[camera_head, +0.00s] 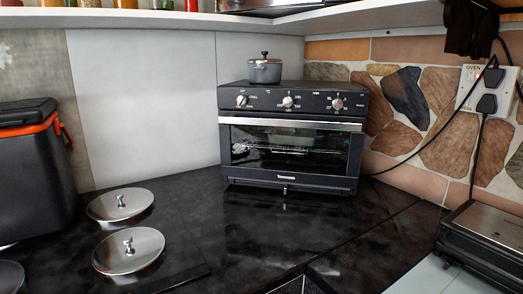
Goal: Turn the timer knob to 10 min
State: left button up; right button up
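A black toaster oven (300,183) stands on the dark counter in the corner, with its glass door (300,146) closed. Three light knobs sit in a row on its upper front panel: a left knob (241,100), a middle knob (288,101) and a right knob (337,103). The right knob appears to be the timer, beside a small label that looks like "MIN". The pointer settings and most scale marks are too small to read. Neither of my grippers is in view, and nothing touches the knobs.
A grey lidded pot (264,71) stands on the oven. Two round metal lids (119,204) (128,250) lie at the left, near a black box (32,165) with orange trim. A grill appliance (490,240) is at the right. The counter before the oven is clear.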

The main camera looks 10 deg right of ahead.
aim_at(338, 104)
jog(key=z, duration=0.55)
jog(key=k, duration=1.3)
jog(key=u, duration=0.15)
jog(key=i, duration=0.55)
jog(key=u, duration=0.65)
jog(key=i, duration=0.8)
jog(key=z, duration=0.7)
jog(key=i, duration=0.35)
jog(key=z, duration=0.35)
